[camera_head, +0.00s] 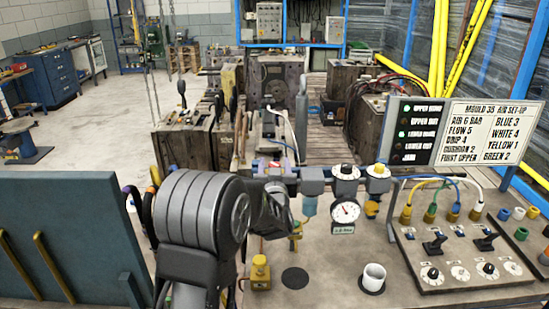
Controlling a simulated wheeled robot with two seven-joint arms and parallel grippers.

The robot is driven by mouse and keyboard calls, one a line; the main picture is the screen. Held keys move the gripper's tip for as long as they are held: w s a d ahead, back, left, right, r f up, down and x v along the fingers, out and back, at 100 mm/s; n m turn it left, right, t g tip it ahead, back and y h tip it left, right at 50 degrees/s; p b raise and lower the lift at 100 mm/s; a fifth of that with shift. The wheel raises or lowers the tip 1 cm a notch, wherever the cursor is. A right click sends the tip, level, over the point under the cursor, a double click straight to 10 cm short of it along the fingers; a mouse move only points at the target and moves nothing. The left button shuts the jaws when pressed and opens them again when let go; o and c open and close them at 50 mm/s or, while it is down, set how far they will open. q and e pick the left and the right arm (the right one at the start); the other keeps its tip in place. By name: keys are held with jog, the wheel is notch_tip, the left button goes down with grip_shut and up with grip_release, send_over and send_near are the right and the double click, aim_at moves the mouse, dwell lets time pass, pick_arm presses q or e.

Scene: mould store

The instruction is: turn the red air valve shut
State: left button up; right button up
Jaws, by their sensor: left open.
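My left arm comes in from the lower left, and its big grey joint covers the left end of the air line. My left gripper (281,212) shows as a dark shape just right of that joint, below the pipe; its fingers are hard to make out. It is open and I see nothing held in it. No red valve handle shows clearly; a small reddish patch (275,164) lies just above the left end of the pipe, and I cannot tell whether it is the valve. A round pressure gauge (345,212) hangs from the line to the right. My right gripper is out of view.
A white cup (373,277) and a yellow block (260,270) stand on the bench. A panel (455,255) with switches, knobs and coloured hoses is at right, below a sign (489,132) and a lamp board (417,131). A dark teal board (65,240) stands at left.

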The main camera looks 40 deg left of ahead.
pick_arm(q)
jog(key=shift+p+x, duration=0.3)
jog(key=shift+x, duration=1.3)
jog(key=shift+c, duration=0.3)
grip_shut()
